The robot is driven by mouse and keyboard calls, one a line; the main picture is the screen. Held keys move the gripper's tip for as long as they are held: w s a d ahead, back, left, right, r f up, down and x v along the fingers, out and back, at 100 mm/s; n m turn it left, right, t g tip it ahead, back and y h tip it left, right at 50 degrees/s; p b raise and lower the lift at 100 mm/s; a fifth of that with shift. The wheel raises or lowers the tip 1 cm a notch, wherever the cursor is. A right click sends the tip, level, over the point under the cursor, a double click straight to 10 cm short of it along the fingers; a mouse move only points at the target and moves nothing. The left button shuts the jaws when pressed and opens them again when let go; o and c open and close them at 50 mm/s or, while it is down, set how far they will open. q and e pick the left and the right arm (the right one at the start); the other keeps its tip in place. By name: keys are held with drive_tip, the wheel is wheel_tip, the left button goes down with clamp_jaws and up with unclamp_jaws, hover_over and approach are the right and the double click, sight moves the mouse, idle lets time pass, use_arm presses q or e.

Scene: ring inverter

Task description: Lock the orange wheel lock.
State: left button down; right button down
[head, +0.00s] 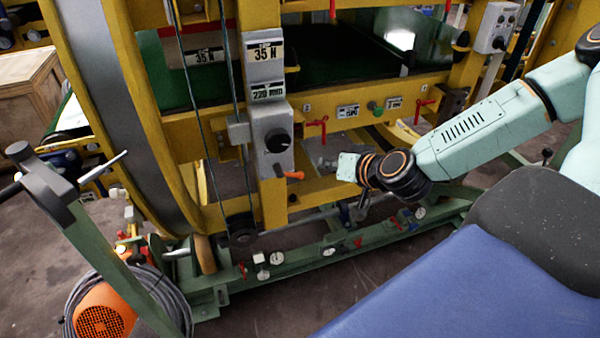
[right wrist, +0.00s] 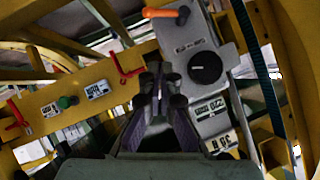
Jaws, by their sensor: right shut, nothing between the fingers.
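The orange wheel lock is a small orange lever (head: 293,174) at the foot of a grey control plate (head: 272,135) on the yellow frame. In the right wrist view the lever (right wrist: 166,13) is at the top, beyond my fingertips and apart from them. My right gripper (head: 352,218) hangs below the wrist, right of and lower than the lever in the head view, partly hidden by its own links. Its fingers (right wrist: 158,80) show in the right wrist view, shut and empty. My left gripper is not in view.
A black knob (head: 278,141) sits on the plate above the lever. Red valve handles (head: 318,127) and a green button (head: 376,108) line the yellow beam to the right. A green rail with gauges (head: 328,251) runs below. Cables (head: 197,110) hang at left.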

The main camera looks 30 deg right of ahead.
drive_tip(key=s+a+f+b+x, duration=0.1)
drive_tip(key=f+b+x, duration=0.1)
drive_tip(key=b+x, duration=0.6)
drive_tip(key=x, duration=0.3)
drive_tip(key=shift+w+a+f, duration=0.15)
drive_tip(key=shift+w+f, duration=0.05)
drive_tip(key=shift+f, duration=0.1)
drive_tip(key=shift+f+y+b, duration=0.2)
drive_tip(key=shift+y+b, duration=0.1)
drive_tip(key=shift+b, duration=0.4)
drive_tip(key=shift+m, duration=0.3)
